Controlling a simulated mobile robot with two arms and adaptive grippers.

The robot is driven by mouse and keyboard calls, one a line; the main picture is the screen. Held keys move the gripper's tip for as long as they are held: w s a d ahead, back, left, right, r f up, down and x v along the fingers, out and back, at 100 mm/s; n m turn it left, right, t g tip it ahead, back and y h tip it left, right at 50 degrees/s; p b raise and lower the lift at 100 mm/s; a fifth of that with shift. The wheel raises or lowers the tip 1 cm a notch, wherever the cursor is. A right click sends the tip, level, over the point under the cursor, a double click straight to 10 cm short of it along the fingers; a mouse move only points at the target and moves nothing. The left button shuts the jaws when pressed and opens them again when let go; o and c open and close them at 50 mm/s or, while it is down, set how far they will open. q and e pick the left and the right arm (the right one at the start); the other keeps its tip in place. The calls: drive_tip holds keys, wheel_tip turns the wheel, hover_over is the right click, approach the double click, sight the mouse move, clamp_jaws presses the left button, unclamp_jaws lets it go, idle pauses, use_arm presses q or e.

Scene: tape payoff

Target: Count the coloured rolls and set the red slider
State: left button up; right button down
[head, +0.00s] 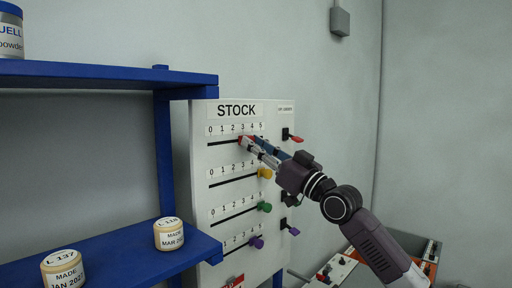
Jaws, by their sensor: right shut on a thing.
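The white STOCK board (200,166) stands on the wall side, with several slotted rows marked 0 to 5. The red slider knob (243,142) is on the top row, roughly under the 3, partly hidden by my gripper. My right gripper (248,143) is shut on this knob, its arm coming in from the lower right. The yellow knob (265,173), green knob (265,207) and purple knob (257,242) sit near the right ends of the lower rows. No rolls in plain colours are recognisable. My left gripper is not in view.
A blue shelf (120,250) at left holds two pale labelled cylinders, one near the front (64,268) and one farther back (168,234). A tin (11,32) stands on the upper shelf. Small levers (295,137) line the board's right side. A panel with controls (336,270) is lower right.

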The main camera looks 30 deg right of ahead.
drive_tip(key=shift+w+d, duration=0.15)
drive_tip(key=shift+d, duration=0.2)
drive_tip(key=c, duration=1.9)
unclamp_jaws()
drive_tip(key=shift+a, duration=0.1)
drive_tip(key=shift+o, duration=0.9)
drive_tip(key=shift+a, duration=0.1)
drive_tip(key=shift+s, duration=0.2)
drive_tip(key=v, duration=1.2)
